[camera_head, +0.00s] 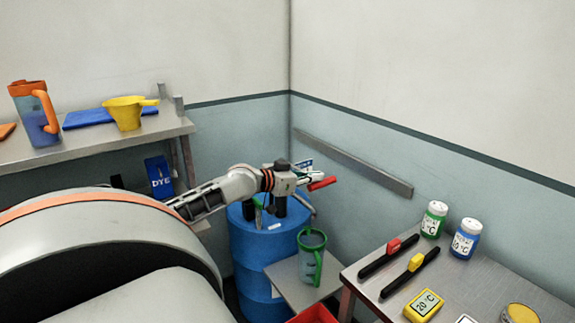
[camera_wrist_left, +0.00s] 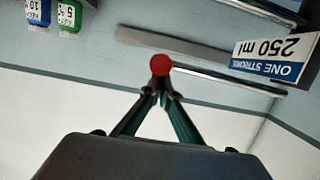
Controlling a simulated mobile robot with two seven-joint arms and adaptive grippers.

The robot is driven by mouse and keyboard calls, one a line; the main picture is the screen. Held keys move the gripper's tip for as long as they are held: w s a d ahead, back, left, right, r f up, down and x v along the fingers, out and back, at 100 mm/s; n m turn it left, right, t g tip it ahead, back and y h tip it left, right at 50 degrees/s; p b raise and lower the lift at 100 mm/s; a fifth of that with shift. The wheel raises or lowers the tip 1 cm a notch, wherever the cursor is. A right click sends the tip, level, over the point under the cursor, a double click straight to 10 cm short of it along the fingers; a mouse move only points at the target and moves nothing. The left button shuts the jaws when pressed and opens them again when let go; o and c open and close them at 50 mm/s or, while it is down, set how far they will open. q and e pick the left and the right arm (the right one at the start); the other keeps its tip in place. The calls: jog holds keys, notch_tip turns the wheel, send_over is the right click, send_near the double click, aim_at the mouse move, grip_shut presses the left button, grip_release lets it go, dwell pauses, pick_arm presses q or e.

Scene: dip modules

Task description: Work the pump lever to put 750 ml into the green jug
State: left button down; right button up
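A blue drum (camera_head: 262,245) with a pump on top stands in the corner. The pump lever's red grip (camera_head: 322,183) points right. In the left wrist view the red grip (camera_wrist_left: 160,65) shows end-on as a round knob at my fingertips. My left gripper (camera_head: 308,177) is at the lever, its fingers drawn together on it. The fingers also show in the left wrist view (camera_wrist_left: 160,92). The green jug (camera_head: 312,258) stands upright on a small steel stand beside the drum, below the pump. Its liquid level cannot be read. My right gripper is not in view.
An upside-down sign (camera_wrist_left: 278,57) reads "ONE STROKE 250 ml". A bench at right (camera_head: 362,292) holds two bottles, two dark tools and a yellow meter. A shelf at left (camera_head: 95,142) holds an orange-rimmed pitcher and a yellow scoop. A red bin (camera_head: 312,315) sits at the bottom.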

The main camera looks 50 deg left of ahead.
pick_arm(q)
jog(key=shift+r+p, duration=0.5)
jog(key=shift+r, duration=0.15)
jog(key=shift+s+a+f+b, duration=0.15)
jog(key=shift+s+b, duration=0.35)
jog(key=shift+s, duration=0.55)
jog(key=v, duration=0.7)
jog(key=shift+s+r, duration=0.35)
jog(key=shift+r, duration=0.05)
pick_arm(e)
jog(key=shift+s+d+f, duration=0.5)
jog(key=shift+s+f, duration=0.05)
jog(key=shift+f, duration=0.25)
pick_arm(q)
jog(key=shift+w+r, duration=0.1)
